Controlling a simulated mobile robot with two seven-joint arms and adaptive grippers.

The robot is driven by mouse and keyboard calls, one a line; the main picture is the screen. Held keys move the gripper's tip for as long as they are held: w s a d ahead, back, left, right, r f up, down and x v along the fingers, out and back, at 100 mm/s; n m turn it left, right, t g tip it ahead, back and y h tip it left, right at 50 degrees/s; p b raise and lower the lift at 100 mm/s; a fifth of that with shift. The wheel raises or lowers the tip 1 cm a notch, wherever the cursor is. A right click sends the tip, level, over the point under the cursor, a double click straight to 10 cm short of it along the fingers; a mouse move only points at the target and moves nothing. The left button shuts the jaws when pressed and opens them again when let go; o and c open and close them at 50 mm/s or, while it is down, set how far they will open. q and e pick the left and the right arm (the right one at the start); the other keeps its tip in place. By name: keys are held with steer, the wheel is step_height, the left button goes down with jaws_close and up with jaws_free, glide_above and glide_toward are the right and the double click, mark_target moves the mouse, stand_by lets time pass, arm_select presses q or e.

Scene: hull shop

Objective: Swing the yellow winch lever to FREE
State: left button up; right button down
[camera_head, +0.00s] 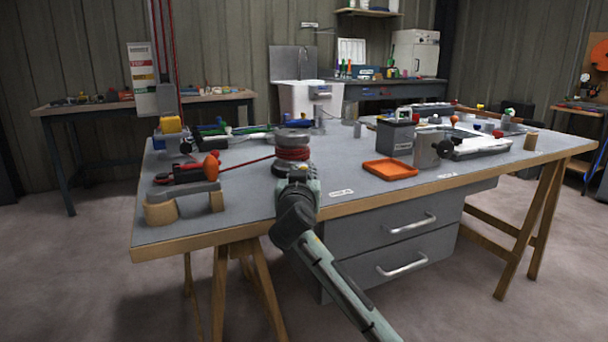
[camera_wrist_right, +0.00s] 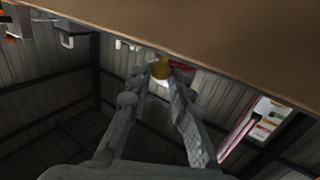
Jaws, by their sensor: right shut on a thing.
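The winch (camera_head: 292,153) stands near the front edge of the grey bench, a drum wound with red rope under a grey top. My right gripper (camera_head: 297,176) is right in front of it and hides its lower front. In the right wrist view, the fingers of my right gripper (camera_wrist_right: 160,77) close around a yellow knob (camera_wrist_right: 161,67), which looks like the end of the yellow winch lever. The lever is hidden behind my gripper in the head view. I cannot read any FREE mark. My left gripper is not in view.
An orange tray (camera_head: 390,169) lies right of the winch, beside a grey box (camera_head: 396,137). A grey and wood stand (camera_head: 185,202) with an orange-knobbed red tool (camera_head: 187,173) is at the left. A red line runs from the drum to the left. A small label (camera_head: 341,192) is at the front edge.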

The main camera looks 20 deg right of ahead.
steer(key=shift+r, duration=0.15)
steer(key=c, duration=1.4)
jaws_free()
steer(key=shift+w, duration=0.1)
steer(key=v, duration=1.2)
